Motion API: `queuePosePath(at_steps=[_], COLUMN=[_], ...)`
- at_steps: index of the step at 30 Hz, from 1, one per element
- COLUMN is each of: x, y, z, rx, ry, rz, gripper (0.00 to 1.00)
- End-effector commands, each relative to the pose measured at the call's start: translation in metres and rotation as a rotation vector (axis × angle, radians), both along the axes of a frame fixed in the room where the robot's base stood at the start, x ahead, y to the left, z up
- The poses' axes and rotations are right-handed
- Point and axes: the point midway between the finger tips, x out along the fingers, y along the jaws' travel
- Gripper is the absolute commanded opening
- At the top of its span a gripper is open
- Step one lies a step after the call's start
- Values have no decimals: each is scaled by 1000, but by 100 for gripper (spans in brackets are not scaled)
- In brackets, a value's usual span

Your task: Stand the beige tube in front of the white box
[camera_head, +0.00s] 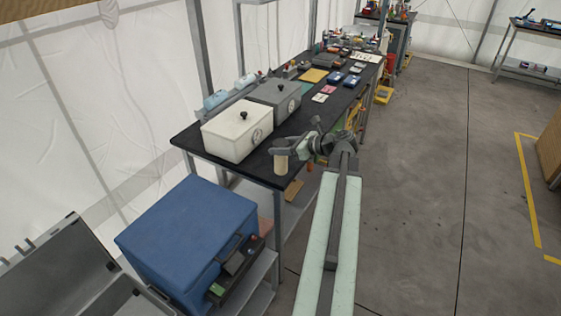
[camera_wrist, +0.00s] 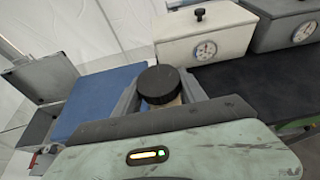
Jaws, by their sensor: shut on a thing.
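The beige tube (camera_head: 281,161) is upright near the front edge of the dark table, to the right of and in front of the white box (camera_head: 236,134). In the wrist view its dark round cap (camera_wrist: 160,84) faces the camera, and most of its body is hidden. My gripper (camera_head: 283,151) is shut on the tube near its top. I cannot tell if the tube's foot touches the table. The white box, with a black knob and a round dial, also shows in the wrist view (camera_wrist: 205,38), just beyond the tube.
A grey box (camera_head: 275,98) with a similar knob stands behind the white box. The black table (camera_head: 305,121) has small items farther back. A blue box (camera_head: 185,228) stands below at the left, near an open grey case (camera_head: 65,265).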

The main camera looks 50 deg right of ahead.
Motion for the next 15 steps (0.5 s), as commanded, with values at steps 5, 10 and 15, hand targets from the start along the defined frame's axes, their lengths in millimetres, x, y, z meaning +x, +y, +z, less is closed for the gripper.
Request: queuePosePath(at_steps=[5,10,15], x=[26,66,98], y=[-26,-64,-94], z=[-2,-7,-11], rx=[-1,0,1], ry=[-1,-1,-1], rz=[0,2,1], gripper=[0,0,0])
